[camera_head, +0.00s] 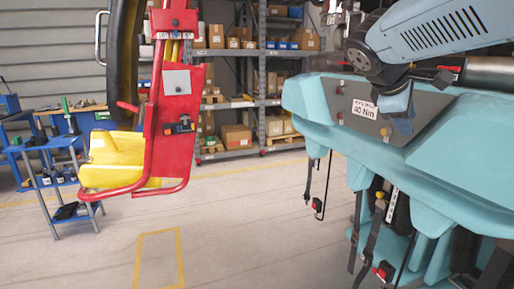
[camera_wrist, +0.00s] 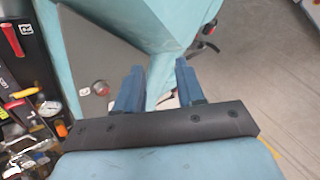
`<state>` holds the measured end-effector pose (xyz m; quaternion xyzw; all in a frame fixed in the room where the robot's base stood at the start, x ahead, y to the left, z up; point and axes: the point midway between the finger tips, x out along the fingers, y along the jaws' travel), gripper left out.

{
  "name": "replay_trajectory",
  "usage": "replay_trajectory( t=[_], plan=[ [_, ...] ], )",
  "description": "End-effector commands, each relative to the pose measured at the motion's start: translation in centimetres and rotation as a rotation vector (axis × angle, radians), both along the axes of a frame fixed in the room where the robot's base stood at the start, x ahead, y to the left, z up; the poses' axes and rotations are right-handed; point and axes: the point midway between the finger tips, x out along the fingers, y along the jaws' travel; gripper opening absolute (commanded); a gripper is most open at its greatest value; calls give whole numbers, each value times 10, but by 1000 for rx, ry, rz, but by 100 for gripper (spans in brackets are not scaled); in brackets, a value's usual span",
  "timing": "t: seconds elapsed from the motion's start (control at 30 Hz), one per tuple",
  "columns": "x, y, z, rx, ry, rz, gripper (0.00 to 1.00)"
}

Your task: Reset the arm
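My arm comes in from the top right of the head view. My gripper (camera_head: 400,118) points down in front of a grey plate (camera_head: 345,112) on the teal coaster train (camera_head: 450,150). In the wrist view, the two blue fingers of my gripper (camera_wrist: 158,82) stand apart. A teal part of the train (camera_wrist: 175,30) shows behind and between them. I see nothing clearly held. Whether the fingers touch the train cannot be told. A label reading 40 Nm (camera_head: 364,109) sits on the plate beside the gripper.
A red and yellow seat (camera_head: 112,160) hangs at the left. A blue tool cart (camera_head: 55,175) stands behind it. Shelves with boxes (camera_head: 240,90) line the back. Straps (camera_head: 370,235) hang below the train. The floor (camera_head: 240,225) between seat and train is clear.

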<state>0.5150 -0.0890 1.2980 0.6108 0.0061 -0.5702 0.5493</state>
Motion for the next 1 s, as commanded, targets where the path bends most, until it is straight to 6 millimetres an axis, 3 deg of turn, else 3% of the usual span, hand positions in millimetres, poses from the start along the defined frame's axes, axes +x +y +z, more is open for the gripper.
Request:
replay_trajectory(
  t=[0.03, 0.2, 0.4, 0.63, 1.0],
  plan=[
    [-18, 6, -15, 97, -44, -45, 38],
    [-67, 36, -64, 448, -189, -233, 38],
    [-107, 70, -104, 802, -316, -466, 38],
    [-123, 88, -122, 989, -372, -604, 38],
    [-124, 89, -123, 1000, -374, -614, 38]
  ],
)
